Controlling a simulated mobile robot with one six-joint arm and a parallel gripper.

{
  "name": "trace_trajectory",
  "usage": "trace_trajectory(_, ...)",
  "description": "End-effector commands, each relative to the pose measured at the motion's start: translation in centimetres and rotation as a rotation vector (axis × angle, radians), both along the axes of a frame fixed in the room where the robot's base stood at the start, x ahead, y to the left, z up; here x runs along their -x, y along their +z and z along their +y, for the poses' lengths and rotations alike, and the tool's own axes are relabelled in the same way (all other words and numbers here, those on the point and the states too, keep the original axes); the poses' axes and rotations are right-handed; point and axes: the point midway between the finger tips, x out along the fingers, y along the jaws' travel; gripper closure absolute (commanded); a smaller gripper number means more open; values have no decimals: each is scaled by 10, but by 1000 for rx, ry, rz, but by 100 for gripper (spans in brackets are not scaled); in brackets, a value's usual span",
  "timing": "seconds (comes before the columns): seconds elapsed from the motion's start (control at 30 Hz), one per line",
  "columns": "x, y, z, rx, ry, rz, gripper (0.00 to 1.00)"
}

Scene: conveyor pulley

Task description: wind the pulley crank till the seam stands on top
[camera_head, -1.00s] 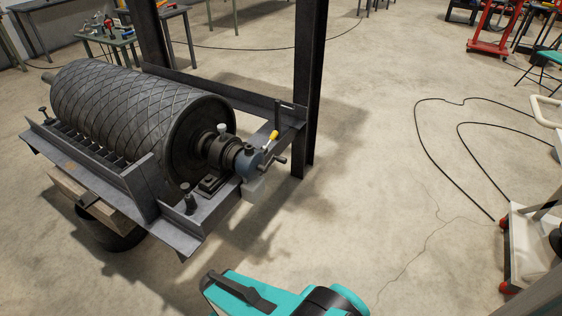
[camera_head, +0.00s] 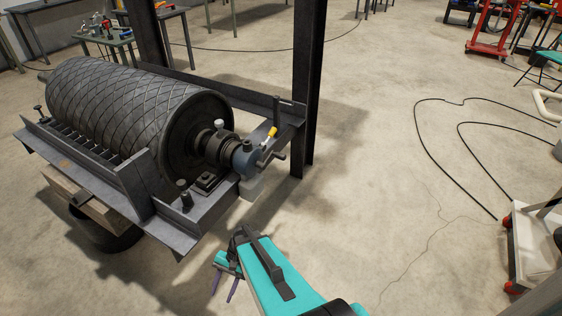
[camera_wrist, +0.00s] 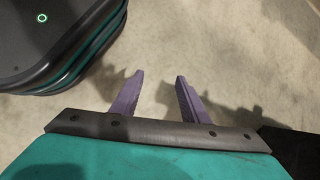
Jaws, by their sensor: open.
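The pulley (camera_head: 130,108) is a large dark drum with a diamond-patterned surface, lying in a steel frame. At its right end is a blue-grey gear housing (camera_head: 244,162) with a crank (camera_head: 270,156) and a yellow-handled part (camera_head: 270,133) beside it. I cannot make out the seam. My gripper (camera_head: 224,287) hangs low in front of the frame, apart from the crank, fingers pointing down. In the wrist view its two purple fingers (camera_wrist: 155,92) are spread with nothing between them, over bare floor.
The steel frame (camera_head: 165,228) has a projecting front corner near my arm. A dark upright post (camera_head: 308,90) stands behind the crank. Black cables (camera_head: 440,150) lie on the floor at right. A white cart (camera_head: 535,245) stands at the right edge. Floor between is clear.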

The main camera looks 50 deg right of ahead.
Motion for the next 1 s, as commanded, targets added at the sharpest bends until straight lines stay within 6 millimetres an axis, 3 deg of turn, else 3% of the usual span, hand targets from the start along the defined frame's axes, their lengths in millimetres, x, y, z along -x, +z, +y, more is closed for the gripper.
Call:
trace_trajectory(0.2, -51, 12, -53, -110, -295, -21, 59)
trace_trajectory(0.5, -101, 46, -144, -289, -662, -58, 59)
trace_trajectory(0.77, -124, 87, -242, -468, -943, -109, 59)
trace_trajectory(1.0, -120, 132, -344, -651, -1167, -173, 59)
